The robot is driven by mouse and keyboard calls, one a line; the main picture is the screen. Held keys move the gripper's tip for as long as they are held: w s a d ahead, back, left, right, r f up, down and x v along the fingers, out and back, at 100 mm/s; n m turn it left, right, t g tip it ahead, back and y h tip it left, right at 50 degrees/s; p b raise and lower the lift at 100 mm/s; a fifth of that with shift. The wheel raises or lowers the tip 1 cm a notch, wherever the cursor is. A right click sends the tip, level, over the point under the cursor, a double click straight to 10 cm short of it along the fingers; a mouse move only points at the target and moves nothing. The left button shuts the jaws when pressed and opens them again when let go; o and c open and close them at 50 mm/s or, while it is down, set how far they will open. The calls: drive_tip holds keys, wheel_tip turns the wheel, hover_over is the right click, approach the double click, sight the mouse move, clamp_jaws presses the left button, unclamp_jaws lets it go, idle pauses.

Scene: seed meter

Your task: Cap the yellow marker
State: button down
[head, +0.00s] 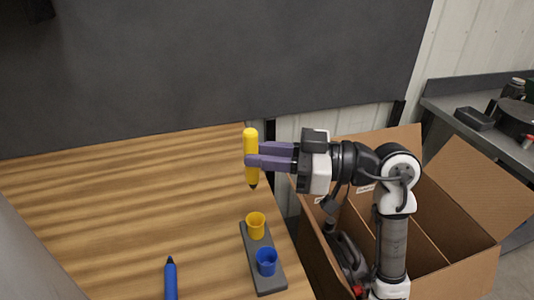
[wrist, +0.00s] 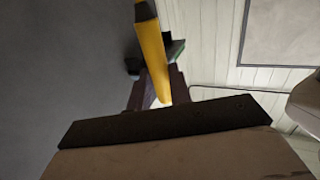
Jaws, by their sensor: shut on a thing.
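My gripper (head: 262,158) is shut on the yellow marker (head: 251,143) and holds it upright, dark tip down, in the air above the table. The marker also shows between my fingers in the wrist view (wrist: 152,48). The yellow cap (head: 256,226) stands open side up in the far end of a dark grey holder (head: 268,278) on the table. The marker's tip is above the yellow cap in the picture and apart from it. A blue cap (head: 266,262) stands in the near end of the same holder.
A blue marker (head: 171,279) lies on the wooden table (head: 110,200), left of the holder. A large open cardboard box (head: 460,240) is to the right of the table, around my arm's column. A grey counter with dark items (head: 474,118) stands at the far right.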

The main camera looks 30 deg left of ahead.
sight(255, 188)
wheel_tip(255, 188, down, 6)
drive_tip(key=b, duration=0.5)
drive_tip(key=shift+f+b, duration=0.15)
drive_tip(key=shift+b, duration=0.2)
drive_tip(key=shift+f+b, duration=0.45)
drive_tip(key=shift+f, duration=0.35)
drive_tip(key=shift+d+f, duration=0.1)
drive_tip(key=shift+f, duration=0.35)
drive_tip(key=shift+f+b, duration=0.4)
drive_tip(key=shift+f+b, duration=0.4)
drive_tip(key=shift+f, duration=0.3)
idle(0.3)
drive_tip(key=shift+f, duration=0.3)
drive_tip(key=shift+f+b, duration=0.7)
drive_tip(key=shift+f, duration=0.05)
idle(1.3)
